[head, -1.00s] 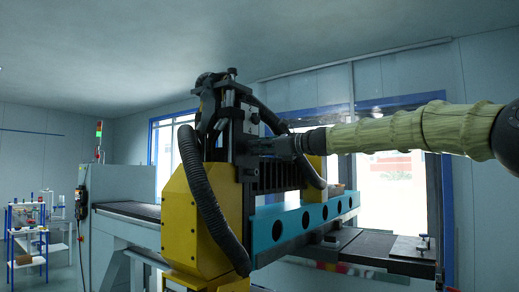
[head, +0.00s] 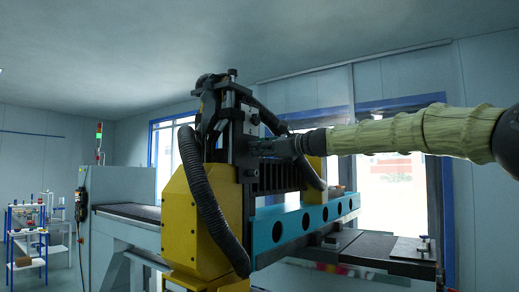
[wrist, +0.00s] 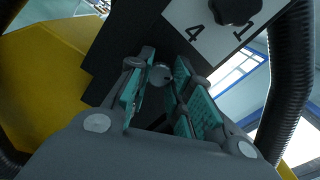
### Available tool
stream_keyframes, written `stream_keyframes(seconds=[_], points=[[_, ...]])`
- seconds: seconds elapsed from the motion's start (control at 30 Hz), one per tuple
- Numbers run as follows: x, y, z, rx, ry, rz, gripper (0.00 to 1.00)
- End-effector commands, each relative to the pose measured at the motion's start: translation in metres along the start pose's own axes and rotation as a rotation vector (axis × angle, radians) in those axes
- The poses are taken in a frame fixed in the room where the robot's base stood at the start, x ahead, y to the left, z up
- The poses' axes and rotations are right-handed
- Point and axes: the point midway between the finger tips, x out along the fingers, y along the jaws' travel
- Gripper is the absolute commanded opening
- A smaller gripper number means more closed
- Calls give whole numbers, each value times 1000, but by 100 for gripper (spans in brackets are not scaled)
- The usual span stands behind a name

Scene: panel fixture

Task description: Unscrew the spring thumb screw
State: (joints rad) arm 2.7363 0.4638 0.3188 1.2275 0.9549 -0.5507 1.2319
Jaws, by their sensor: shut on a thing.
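The spring thumb screw shows in the wrist view as a small grey round head (wrist: 160,75) between my finger pads, in front of a dark panel (wrist: 115,55). My gripper (wrist: 164,60) is shut on it, with a teal-padded finger on either side. The screw's shaft and spring cannot be made out. In the head view my gripper (head: 272,148) reaches in from the right to the dark upright head of the yellow machine; the screw is hidden there.
A white plate (wrist: 208,38) marked 4 and 1 carries a black knob (wrist: 235,10), close to the right finger. Black ribbed hoses (head: 205,200) loop beside the yellow housing (head: 190,225). A teal beam (head: 305,223) with round holes runs below my arm.

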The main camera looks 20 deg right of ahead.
Motion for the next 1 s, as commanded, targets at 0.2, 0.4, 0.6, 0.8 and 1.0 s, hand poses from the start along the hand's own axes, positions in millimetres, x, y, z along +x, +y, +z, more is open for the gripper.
stream_keyframes(seconds=[0.2, 0.4, 0.6, 0.8, 1.0], points=[[-2, -4, 7, -8, -7, -8, 0], [-2, -4, 8, -8, -7, -8, 0], [-2, -4, 8, -8, -7, -8, 0], [-2, -3, 7, -8, -6, -6, 45], [-1, -2, 4, -7, -3, -3, 45]])
